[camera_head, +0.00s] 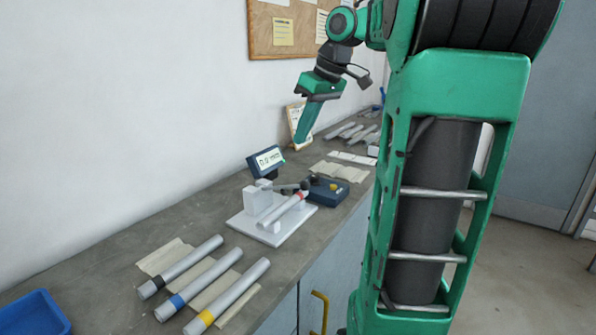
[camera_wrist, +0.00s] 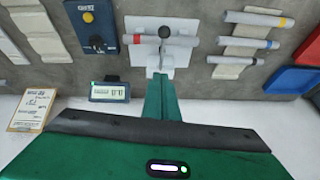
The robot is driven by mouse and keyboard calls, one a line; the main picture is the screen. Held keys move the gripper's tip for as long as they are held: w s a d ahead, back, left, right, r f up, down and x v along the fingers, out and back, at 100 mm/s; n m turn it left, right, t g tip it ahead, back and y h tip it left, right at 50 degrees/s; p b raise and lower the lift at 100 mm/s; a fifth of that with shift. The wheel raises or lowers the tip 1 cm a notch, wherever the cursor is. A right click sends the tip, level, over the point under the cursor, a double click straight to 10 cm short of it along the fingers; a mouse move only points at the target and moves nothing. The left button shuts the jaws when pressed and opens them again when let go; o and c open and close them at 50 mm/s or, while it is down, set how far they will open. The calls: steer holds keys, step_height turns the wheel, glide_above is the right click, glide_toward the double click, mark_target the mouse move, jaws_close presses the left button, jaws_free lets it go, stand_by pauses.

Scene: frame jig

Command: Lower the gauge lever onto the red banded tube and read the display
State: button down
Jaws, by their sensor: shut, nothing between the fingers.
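The red banded tube (camera_head: 284,212) lies in the white jig (camera_head: 260,200) on the bench, its red band at the right end. It also shows in the wrist view (camera_wrist: 178,42). The gauge lever (camera_head: 285,186), with a dark ball knob (camera_wrist: 164,32), reaches over the tube; I cannot tell whether it touches. The display (camera_head: 269,160) behind the jig appears to read 0.0 mm; in the wrist view (camera_wrist: 110,92) its digits are unclear. My gripper (camera_head: 302,138) is shut and empty, pointing down above and behind the jig, apart from the lever. Its fingers show in the wrist view (camera_wrist: 161,80).
A blue box with a yellow button (camera_head: 328,190) stands right of the jig. Black, blue and yellow banded tubes (camera_head: 226,295) lie on cloths at the front, near a blue tray (camera_head: 32,315). A framed sheet (camera_head: 297,122) and more grey tubes (camera_head: 350,131) are farther back.

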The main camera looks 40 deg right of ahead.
steer(key=f, duration=0.5)
steer(key=w+f, duration=0.1)
steer(key=f, duration=0.2)
steer(key=shift+a+f, duration=0.35)
steer(key=shift+s+d+f, duration=0.1)
steer(key=shift+s+f, duration=0.35)
steer(key=shift+s, duration=0.2)
